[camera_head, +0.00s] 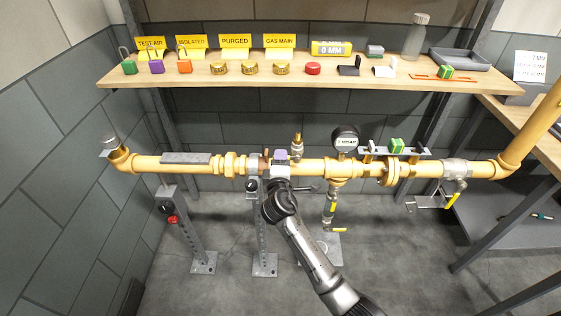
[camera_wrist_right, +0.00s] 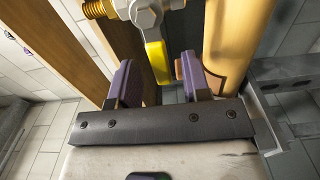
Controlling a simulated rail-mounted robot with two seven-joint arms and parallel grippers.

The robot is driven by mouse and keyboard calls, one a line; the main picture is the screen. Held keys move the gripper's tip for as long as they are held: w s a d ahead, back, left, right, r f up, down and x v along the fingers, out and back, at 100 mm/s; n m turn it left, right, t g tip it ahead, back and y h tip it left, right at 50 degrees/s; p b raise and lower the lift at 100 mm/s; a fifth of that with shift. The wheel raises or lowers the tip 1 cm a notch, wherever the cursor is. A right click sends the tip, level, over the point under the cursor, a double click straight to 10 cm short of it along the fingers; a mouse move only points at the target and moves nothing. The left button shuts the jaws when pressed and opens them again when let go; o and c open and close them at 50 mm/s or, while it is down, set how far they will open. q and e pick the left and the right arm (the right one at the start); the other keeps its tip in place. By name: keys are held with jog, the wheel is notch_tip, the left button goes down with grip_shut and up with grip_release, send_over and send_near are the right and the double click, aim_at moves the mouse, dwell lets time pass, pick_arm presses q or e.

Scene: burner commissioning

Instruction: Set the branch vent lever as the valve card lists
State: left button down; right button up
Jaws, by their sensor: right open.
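My right gripper (camera_head: 281,156) is at the main pipe, just left of a small upright brass valve (camera_head: 297,147) on top of it. In the wrist view the right gripper (camera_wrist_right: 158,82) is open, its two purple-padded fingers apart. A yellow lever (camera_wrist_right: 157,60) on a steel nut (camera_wrist_right: 148,14) extends between the fingers, with gaps visible on both sides. I take it for the branch vent lever; in the head view I cannot make it out. The valve card (camera_head: 530,66) stands at the right, its text too small to read surely. My left gripper is not in view.
The yellow pipe (camera_head: 225,165) runs close under the gripper. A gauge (camera_head: 345,140), a drop leg with a yellow handle (camera_head: 335,229) and another yellow-handled valve (camera_head: 453,200) lie to the right. The shelf (camera_head: 190,77) with signs and locks hangs above.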

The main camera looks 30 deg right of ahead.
jog(key=p+v, duration=0.3)
jog(key=v, duration=1)
jog(key=shift+s+a, duration=0.2)
jog(key=shift+s, duration=0.15)
